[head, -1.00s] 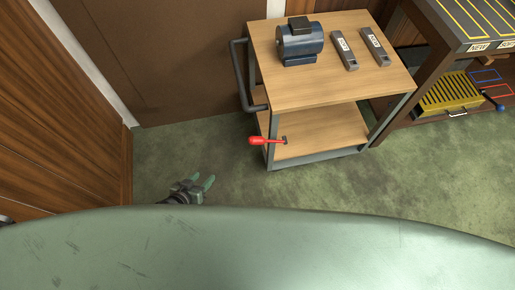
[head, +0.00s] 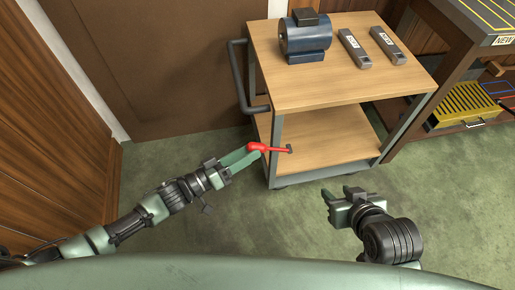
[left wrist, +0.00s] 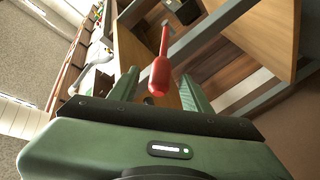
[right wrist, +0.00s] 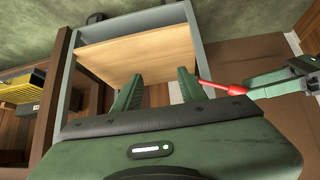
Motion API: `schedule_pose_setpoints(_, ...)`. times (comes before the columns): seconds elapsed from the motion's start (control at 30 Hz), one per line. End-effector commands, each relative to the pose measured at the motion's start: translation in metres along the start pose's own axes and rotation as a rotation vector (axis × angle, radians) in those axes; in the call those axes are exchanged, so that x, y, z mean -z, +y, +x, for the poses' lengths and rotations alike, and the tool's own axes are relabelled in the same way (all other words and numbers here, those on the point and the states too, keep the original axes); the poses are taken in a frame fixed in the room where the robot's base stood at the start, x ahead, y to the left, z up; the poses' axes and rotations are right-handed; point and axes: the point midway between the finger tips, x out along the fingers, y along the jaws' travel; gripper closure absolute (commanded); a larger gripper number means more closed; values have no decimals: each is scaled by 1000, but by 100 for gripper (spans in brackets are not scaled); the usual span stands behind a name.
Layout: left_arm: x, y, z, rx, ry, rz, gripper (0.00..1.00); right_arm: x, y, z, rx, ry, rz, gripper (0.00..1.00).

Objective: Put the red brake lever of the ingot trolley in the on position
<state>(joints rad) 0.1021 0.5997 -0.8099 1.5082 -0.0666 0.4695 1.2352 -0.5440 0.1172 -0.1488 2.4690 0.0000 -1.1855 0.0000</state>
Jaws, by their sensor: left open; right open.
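The red brake lever (head: 262,147) sticks out level to the left from the near left corner post of the ingot trolley (head: 285,97). My left gripper (head: 247,156) is open at the lever's thick end. In the left wrist view the lever (left wrist: 161,72) lies between the two open fingers (left wrist: 158,88), apart from both as far as I can tell. My right gripper (head: 338,196) is open and empty, low in front of the trolley. The right wrist view shows the lever (right wrist: 222,87) to the right of that gripper's fingers (right wrist: 158,88).
A blue motor (head: 304,38) and two labelled ingots (head: 355,48) (head: 388,46) stand on the trolley top. A dark table (head: 440,50) with a yellow slotted box (head: 466,105) below stands at right. A wooden wall (head: 50,130) is at left. Green floor lies clear in front.

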Motion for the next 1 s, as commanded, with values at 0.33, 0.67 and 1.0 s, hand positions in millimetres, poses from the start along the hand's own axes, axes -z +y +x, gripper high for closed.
schedule_pose_setpoints(0.33,-1,-1,38,2,0,1,52,42,-5,5,11,194,-3,59)
schedule_pose_setpoints(0.67,0,-1,40,3,-1,1,57,45,-6,4,11,209,-3,59)
schedule_pose_setpoints(1.0,0,-1,40,3,-1,1,100,45,-5,4,11,208,-3,59)
